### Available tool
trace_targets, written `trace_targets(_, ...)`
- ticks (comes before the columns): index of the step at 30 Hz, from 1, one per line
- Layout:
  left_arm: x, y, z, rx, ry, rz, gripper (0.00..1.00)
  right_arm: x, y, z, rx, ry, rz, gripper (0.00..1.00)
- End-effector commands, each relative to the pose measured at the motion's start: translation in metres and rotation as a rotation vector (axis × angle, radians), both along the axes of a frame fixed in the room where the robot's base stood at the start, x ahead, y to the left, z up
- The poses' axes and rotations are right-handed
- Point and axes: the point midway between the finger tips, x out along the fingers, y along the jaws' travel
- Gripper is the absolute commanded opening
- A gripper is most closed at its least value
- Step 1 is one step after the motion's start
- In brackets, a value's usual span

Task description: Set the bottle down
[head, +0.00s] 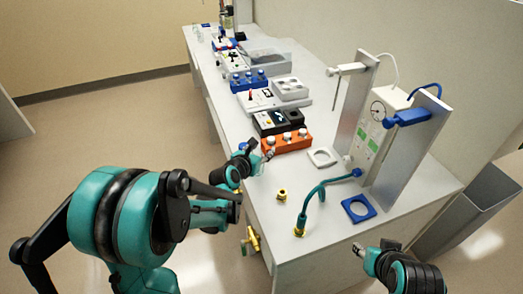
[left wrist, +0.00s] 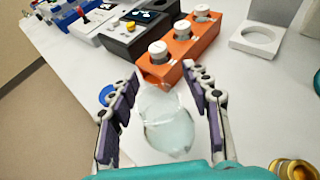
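A clear, see-through bottle (left wrist: 168,128) lies between the fingers of my left gripper (left wrist: 163,72) in the left wrist view. The purple-padded fingers are spread, with a visible gap on both sides of the bottle's body. In the head view the left gripper (head: 262,158) is low at the near left edge of the bench (head: 335,225), just in front of the orange rack; the bottle (head: 256,166) is barely visible there. I cannot tell for certain whether its base touches the bench. My right gripper (head: 370,252) is at the bottom right, off the bench, its fingers unclear.
The orange rack (head: 287,141) with white-capped bottles stands just beyond the left gripper. Upright panels (head: 405,150) stand to the right.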

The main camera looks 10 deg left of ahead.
Motion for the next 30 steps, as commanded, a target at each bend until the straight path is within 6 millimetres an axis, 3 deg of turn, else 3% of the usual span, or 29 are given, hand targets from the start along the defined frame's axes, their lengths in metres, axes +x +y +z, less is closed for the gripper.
trace_targets(5, -0.022, 0.005, 0.013, 0.001, 0.001, 0.002, 0.49, 0.0, 0.0, 0.011, 0.0, 0.0, 0.0, 0.4)
trace_targets(15, -0.089, 0.017, 0.041, 0.0, 0.001, 0.002, 0.49, 0.0, 0.0, 0.034, 0.0, 0.0, 0.0, 0.4)
trace_targets(22, -0.109, 0.02, 0.048, 0.024, 0.001, -0.011, 0.49, 0.0, 0.0, 0.039, 0.0, 0.0, 0.0, 0.4)
trace_targets(26, -0.12, 0.011, 0.05, 0.232, 0.002, -0.12, 0.49, 0.0, 0.0, 0.039, 0.0, 0.0, 0.0, 0.4)
trace_targets(30, -0.148, -0.004, 0.052, 0.71, 0.0, -0.395, 0.49, 0.0, 0.0, 0.039, 0.0, 0.0, 0.0, 0.4)
